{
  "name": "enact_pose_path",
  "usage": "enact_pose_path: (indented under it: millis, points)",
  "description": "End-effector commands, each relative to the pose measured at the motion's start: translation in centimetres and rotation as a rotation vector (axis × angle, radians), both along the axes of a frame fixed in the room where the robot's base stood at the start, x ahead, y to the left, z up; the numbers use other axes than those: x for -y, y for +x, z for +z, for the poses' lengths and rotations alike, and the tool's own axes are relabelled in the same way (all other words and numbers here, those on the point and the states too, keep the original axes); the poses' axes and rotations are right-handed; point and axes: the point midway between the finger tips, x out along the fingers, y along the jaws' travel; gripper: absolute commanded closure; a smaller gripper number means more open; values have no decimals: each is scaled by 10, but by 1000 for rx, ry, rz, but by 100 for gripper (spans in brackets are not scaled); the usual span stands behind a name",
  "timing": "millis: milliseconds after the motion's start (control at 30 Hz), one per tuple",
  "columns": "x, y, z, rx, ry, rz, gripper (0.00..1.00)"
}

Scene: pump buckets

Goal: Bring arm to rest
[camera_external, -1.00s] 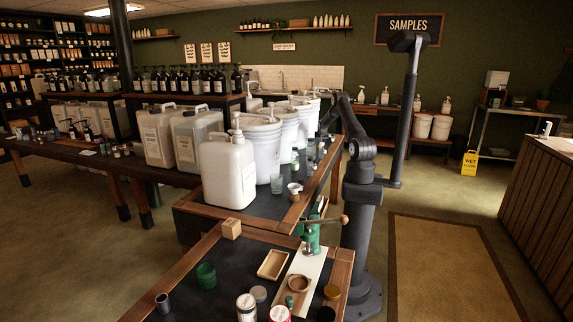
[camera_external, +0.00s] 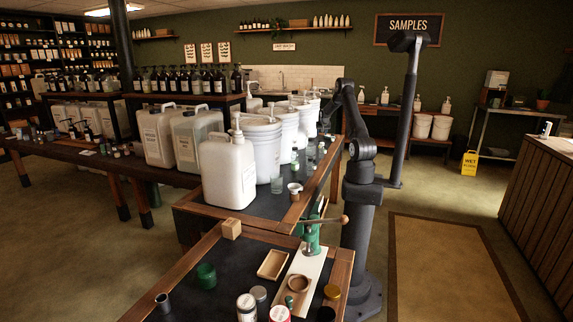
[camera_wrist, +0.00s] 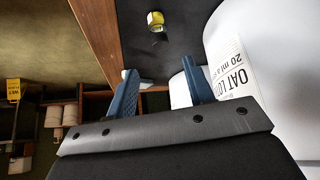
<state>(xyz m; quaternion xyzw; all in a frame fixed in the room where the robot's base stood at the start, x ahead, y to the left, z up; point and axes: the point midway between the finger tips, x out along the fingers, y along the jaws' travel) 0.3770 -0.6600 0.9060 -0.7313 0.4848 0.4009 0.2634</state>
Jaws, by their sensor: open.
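My gripper (camera_wrist: 160,76) shows in the wrist view as two blue fingers spread apart. I see nothing held between them. A white bucket labelled "OAT LOT… 20 ml" (camera_wrist: 245,45) stands close on the right, by the right finger. In the external view my arm (camera_external: 358,130) rises behind the front table and bends back beside the row of white pump buckets (camera_external: 262,145). My gripper is not clearly seen there, as the buckets and my arm cover that area.
A small jar with yellow in it (camera_wrist: 156,20) stands on the dark tabletop inside the wooden edge (camera_wrist: 100,35). A white jug (camera_external: 228,175) and small glasses stand near the buckets. A yellow wet-floor sign (camera_external: 469,163) stands on open floor at right.

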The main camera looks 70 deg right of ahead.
Motion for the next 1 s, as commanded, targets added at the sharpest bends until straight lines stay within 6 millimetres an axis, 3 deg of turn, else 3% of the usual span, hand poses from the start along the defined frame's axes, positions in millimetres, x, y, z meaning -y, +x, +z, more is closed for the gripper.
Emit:
enact_pose_path:
  millis: [567, 733, 1000]
  points:
    - [-5, -2, 7, 0, 0, 0, 52]
    - [2, 1, -5, 0, 1, 0, 52]
    - [23, 9, -40, 0, 1, 0, 52]
